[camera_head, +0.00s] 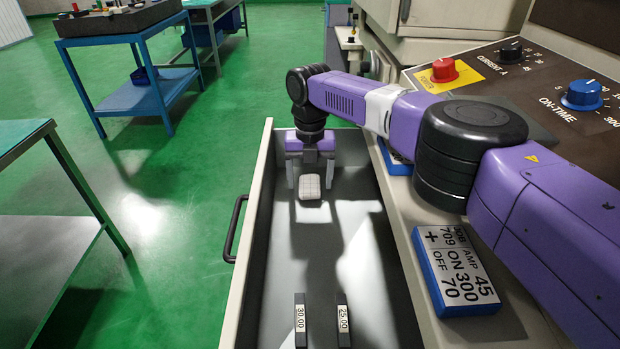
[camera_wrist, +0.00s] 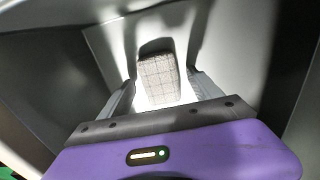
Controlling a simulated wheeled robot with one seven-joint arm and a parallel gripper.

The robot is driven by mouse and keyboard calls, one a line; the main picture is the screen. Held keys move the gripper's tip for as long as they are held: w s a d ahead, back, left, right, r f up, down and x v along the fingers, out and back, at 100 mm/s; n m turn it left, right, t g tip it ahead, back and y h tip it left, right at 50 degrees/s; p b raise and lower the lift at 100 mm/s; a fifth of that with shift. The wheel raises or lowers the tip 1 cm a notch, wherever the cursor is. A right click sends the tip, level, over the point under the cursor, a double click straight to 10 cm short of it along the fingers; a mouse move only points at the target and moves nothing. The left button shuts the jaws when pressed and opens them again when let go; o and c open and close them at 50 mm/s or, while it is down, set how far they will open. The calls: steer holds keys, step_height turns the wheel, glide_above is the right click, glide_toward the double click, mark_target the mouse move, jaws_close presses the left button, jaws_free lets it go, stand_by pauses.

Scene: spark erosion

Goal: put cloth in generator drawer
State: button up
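The cloth (camera_head: 309,187) is a small pale grey checked pad inside the open generator drawer (camera_head: 262,215), toward its far end. It appears to lie on the drawer floor. My gripper (camera_head: 311,178) reaches down into the drawer, its fingers wide apart on either side of the cloth. In the wrist view, the cloth (camera_wrist: 160,78) is between and beyond the fingers of my gripper (camera_wrist: 163,92), with gaps on both sides. No clear contact shows.
Two dark labelled blocks, 30.00 (camera_head: 300,320) and 25.00 (camera_head: 343,320), stand at the drawer's near end. The middle of the drawer floor is clear. A blue-edged label plate (camera_head: 455,268) lies on the right ledge below the control panel (camera_head: 530,75). The drawer handle (camera_head: 235,228) projects left.

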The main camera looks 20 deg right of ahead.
mark_target(310, 182)
step_height(310, 182, up, 12)
steer(key=p, duration=0.2)
steer(key=shift+r, duration=0.15)
stand_by(0.5)
